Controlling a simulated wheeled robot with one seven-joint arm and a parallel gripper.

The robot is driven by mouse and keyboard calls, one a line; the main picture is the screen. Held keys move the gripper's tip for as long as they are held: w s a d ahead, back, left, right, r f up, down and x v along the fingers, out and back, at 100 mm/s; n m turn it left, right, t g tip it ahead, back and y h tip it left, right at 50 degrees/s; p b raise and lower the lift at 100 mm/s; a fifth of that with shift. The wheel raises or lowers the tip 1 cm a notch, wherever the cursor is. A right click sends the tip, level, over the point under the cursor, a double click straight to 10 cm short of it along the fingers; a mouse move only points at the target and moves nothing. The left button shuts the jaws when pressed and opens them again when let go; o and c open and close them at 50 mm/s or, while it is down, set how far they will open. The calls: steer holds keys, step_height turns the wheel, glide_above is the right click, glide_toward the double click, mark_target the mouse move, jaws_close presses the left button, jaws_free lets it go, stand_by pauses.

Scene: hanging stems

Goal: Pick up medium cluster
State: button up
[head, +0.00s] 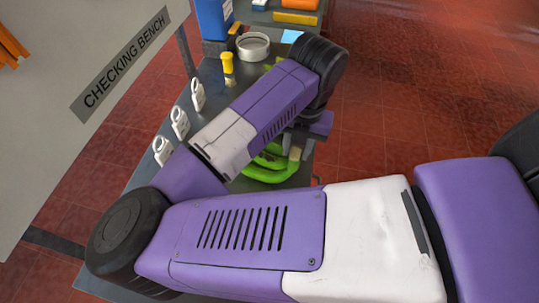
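A green cluster (268,172) of curved, banana-like fruit lies on the dark grey bench (207,73), partly hidden behind my purple and white arm. A small bit of green (268,68) also shows farther back, mostly covered by the arm. I cannot tell from this view how the clusters compare in size. My gripper (293,148) is largely hidden below my wrist; only a purple part and a pale tip show, close to the right end of the green cluster. Whether it touches the cluster, or is open or shut, cannot be seen.
Several white ring-topped pieces (180,123) stand along the bench's left edge, with a yellow-topped item (227,64) behind them. A white round dish (253,46), a blue container (213,18) and an orange block (295,17) are at the back. A "CHECKING BENCH" panel (85,80) rises at left.

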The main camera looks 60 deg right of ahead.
steer(key=shift+f, duration=0.4)
steer(key=shift+c, duration=0.2)
jaws_close()
steer(key=shift+r, duration=0.15)
